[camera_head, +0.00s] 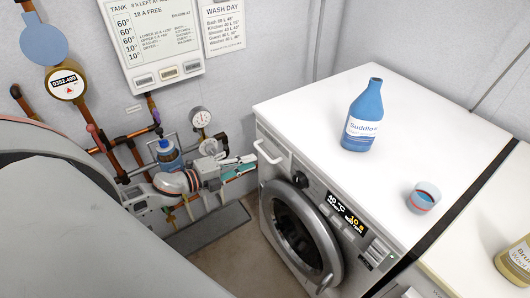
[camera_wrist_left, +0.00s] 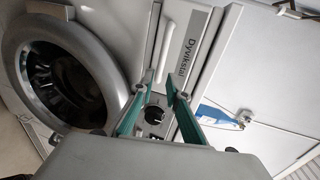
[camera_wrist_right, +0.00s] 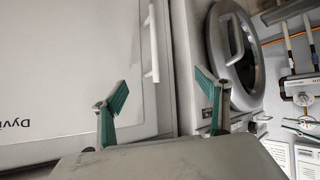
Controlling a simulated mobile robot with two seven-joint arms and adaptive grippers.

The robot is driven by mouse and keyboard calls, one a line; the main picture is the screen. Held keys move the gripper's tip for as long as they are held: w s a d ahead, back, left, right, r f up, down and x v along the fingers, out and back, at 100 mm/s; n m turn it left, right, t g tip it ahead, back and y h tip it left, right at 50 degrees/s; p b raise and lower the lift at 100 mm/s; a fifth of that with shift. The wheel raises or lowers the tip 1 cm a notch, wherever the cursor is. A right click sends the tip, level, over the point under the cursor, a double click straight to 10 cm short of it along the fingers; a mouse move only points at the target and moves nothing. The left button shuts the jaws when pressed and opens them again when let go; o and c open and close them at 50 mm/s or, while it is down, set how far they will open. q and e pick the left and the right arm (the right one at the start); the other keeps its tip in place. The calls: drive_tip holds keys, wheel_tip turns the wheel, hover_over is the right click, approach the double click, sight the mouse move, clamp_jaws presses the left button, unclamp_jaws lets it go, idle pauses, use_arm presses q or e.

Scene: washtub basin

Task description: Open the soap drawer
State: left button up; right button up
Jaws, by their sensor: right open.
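The soap drawer (camera_head: 274,155) is at the upper left of the white washing machine's front, with a white bar handle (camera_head: 266,153). Its front looks flush with the machine. My left gripper (camera_head: 242,167) is just left of the handle in the head view, with teal fingers pointing at it. In the left wrist view its fingers (camera_wrist_left: 162,78) are apart with a narrow gap, and the pale bar (camera_wrist_left: 157,42) lies just ahead; I cannot tell whether they touch it. My right gripper (camera_wrist_right: 162,90) is open and empty, facing a white front panel; the head view does not show it.
A blue bottle (camera_head: 361,118) and a small cup (camera_head: 424,197) stand on the washing machine's top (camera_head: 320,95). The round door (camera_head: 300,232) is below the drawer. Pipes and gauges (camera_head: 200,117) line the wall behind my left gripper. A tan bottle (camera_head: 516,259) stands at right.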

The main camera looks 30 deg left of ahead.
sight(267, 156)
use_arm(q)
drive_tip(key=shift+x, duration=3.9)
clamp_jaws()
